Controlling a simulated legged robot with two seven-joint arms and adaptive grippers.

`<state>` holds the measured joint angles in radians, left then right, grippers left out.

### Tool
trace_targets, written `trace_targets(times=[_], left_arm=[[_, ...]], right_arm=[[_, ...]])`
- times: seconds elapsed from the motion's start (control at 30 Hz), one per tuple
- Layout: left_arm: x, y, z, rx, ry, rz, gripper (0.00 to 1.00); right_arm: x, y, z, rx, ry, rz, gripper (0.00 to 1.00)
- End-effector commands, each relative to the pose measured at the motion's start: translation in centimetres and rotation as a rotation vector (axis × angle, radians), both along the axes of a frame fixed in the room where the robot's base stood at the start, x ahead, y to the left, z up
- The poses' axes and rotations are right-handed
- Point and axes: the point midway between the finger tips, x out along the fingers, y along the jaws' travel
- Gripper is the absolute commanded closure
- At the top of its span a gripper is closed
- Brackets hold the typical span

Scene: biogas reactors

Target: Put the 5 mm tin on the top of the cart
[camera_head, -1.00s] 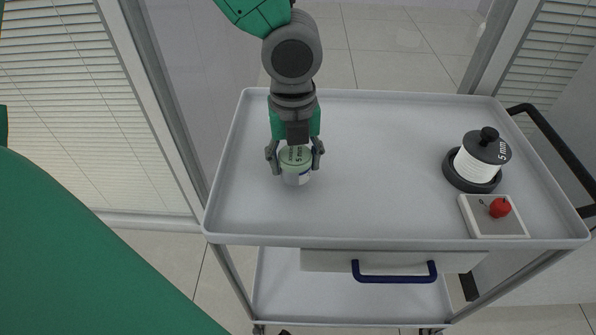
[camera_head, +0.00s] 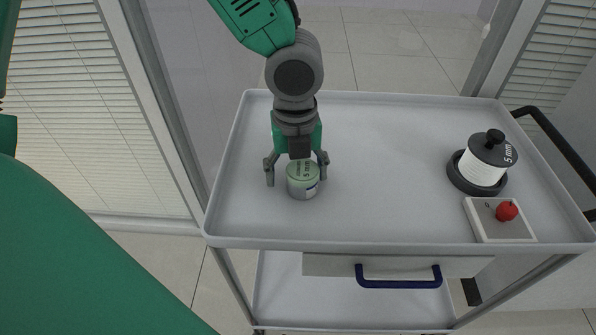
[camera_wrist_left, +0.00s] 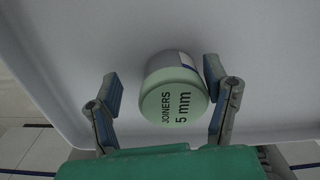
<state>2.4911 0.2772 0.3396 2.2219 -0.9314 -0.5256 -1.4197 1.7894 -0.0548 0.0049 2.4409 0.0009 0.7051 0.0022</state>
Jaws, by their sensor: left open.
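The 5 mm tin (camera_head: 302,181), with a pale green lid and a grey body, stands upright on the top of the cart (camera_head: 390,215), left of its middle. In the left wrist view the tin (camera_wrist_left: 174,97) shows its lid lettered "JOINERS 5 mm". My left gripper (camera_head: 297,170) is open, with its fingers on either side of the tin. In the wrist view there is a clear gap to the left finger; the right finger is close to the tin, and I cannot tell whether it touches. My right gripper is not in view.
A black-lidded white container marked 5 mm (camera_head: 483,165) stands on a dark base at the cart's right. In front of it is a small white box with a red knob (camera_head: 505,212). A drawer with a blue handle (camera_head: 398,283) is below the top. The middle of the top is clear.

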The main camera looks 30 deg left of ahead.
Motion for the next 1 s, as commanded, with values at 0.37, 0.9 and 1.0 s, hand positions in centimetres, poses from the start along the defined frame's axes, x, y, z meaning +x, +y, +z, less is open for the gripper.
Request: trace_targets(times=[0.37, 0.9, 1.0], left_arm=[[0.1, 0.0, 7.4, -0.002, -0.005, 0.001, 0.30], [0.0, 0.1, 12.2, 0.000, 0.000, 0.000, 0.30], [0.0, 0.0, 12.1, 0.001, 0.001, 0.000, 0.30]], right_arm=[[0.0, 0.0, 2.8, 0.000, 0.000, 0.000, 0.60], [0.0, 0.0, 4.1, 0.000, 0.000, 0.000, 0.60], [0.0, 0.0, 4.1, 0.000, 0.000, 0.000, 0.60]])
